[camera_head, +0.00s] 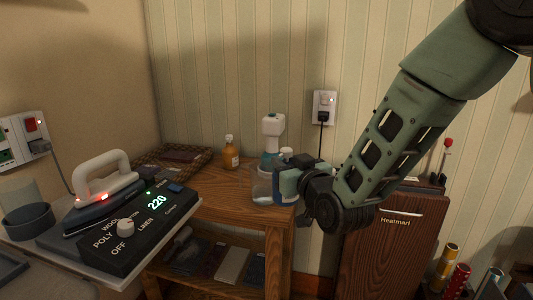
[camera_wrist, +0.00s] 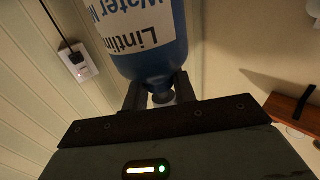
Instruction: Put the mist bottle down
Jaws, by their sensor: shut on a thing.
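The mist bottle is blue with a white label that shows the word "Water" in the wrist view (camera_wrist: 150,62). In the head view, a blue part of it (camera_head: 288,184) shows at the right end of the wooden table (camera_head: 215,207), partly hidden by my gripper. My gripper (camera_wrist: 161,92) is shut on the bottle at its narrow end, between its two fingers. I cannot tell whether the bottle touches the tabletop.
A clear vessel (camera_head: 261,188) with a white-topped thing (camera_head: 273,126) above it stands close left of my gripper. An iron (camera_head: 105,185) sits in front left. A wooden cabinet (camera_head: 385,245) stands right.

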